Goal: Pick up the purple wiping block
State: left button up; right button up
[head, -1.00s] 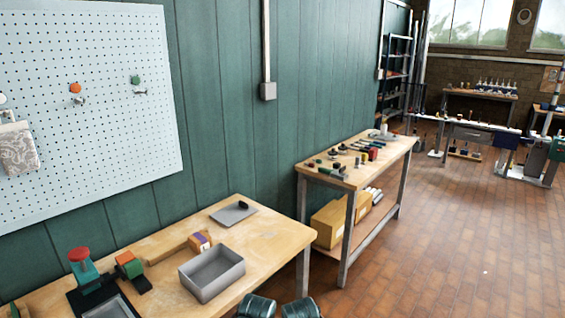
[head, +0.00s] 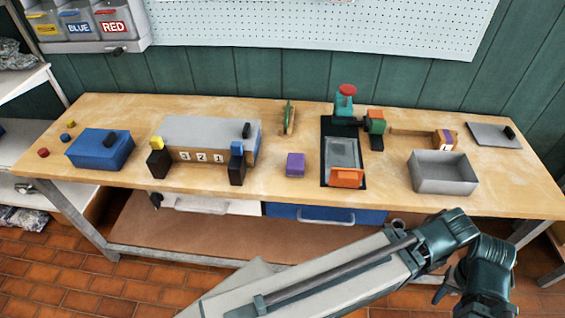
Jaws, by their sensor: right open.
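The purple wiping block (head: 295,164) is a small purple cube-like block. It stands on the wooden workbench (head: 230,110) in the middle, left of a black tray with a grey plate. Nothing holds it. My right gripper (head: 478,284) is at the lower right, below the bench's front edge and well to the right of the block. It is open and apart from everything; its fingertips are hard to make out. My left gripper is not in view.
Left of the block stands a grey box numbered 3 2 1 (head: 212,138), with a blue box (head: 99,149) further left. Right are the black tray (head: 327,178) with an orange block, a grey bin (head: 443,182) and a wooden-handled brush (head: 420,133). Bare bench lies in front of the block.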

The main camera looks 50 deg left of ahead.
aim_at(295, 161)
jog(key=u, duration=1.6)
